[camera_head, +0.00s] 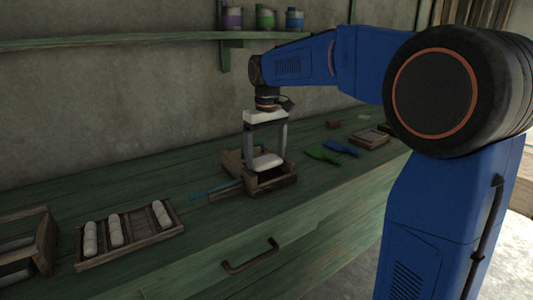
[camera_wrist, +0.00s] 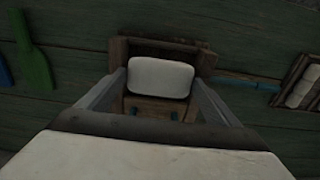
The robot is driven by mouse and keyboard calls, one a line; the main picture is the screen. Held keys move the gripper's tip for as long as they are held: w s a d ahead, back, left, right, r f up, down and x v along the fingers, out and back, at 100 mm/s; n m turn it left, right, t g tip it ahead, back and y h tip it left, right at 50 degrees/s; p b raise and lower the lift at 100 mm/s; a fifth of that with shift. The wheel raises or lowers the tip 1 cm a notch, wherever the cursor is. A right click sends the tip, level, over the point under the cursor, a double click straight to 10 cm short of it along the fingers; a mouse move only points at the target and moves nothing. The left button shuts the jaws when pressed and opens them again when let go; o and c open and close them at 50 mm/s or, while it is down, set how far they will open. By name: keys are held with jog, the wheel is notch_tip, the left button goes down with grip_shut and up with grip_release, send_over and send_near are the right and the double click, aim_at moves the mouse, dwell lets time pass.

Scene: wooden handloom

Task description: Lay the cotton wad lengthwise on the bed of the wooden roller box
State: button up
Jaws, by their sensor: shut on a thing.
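The cotton wad (camera_head: 266,162) is a white, rounded pad held between the fingers of my gripper (camera_head: 265,158). In the wrist view the wad (camera_wrist: 160,78) spans the gap between the two fingers (camera_wrist: 160,95). The wooden roller box (camera_head: 271,182) stands on the green bench directly under my gripper. In the wrist view its rim (camera_wrist: 160,45) shows behind the wad, and its wooden floor shows below the wad. The wad hides part of the inside, and I cannot tell whether it touches the bed.
A wooden tray with white rolls (camera_head: 129,236) and a wooden crate (camera_head: 28,245) are at left. A blue stick (camera_head: 216,188) lies beside the box. Green (camera_head: 322,154) and blue (camera_head: 340,147) paddles lie to the right. A shelf (camera_head: 140,38) with jars runs above.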

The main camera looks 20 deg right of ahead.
jog(key=shift+s+d+f, duration=0.1)
jog(key=shift+s+f, duration=0.1)
jog(key=shift+f, duration=1)
jog(key=o, duration=0.9)
jog(key=shift+g, duration=0.3)
jog(key=shift+c, duration=0.5)
jog(key=shift+o, duration=0.6)
jog(key=shift+w+r, duration=0.15)
jog(key=shift+r, duration=0.7)
jog(key=shift+w+r, duration=0.1)
jog(key=shift+r, duration=3.15)
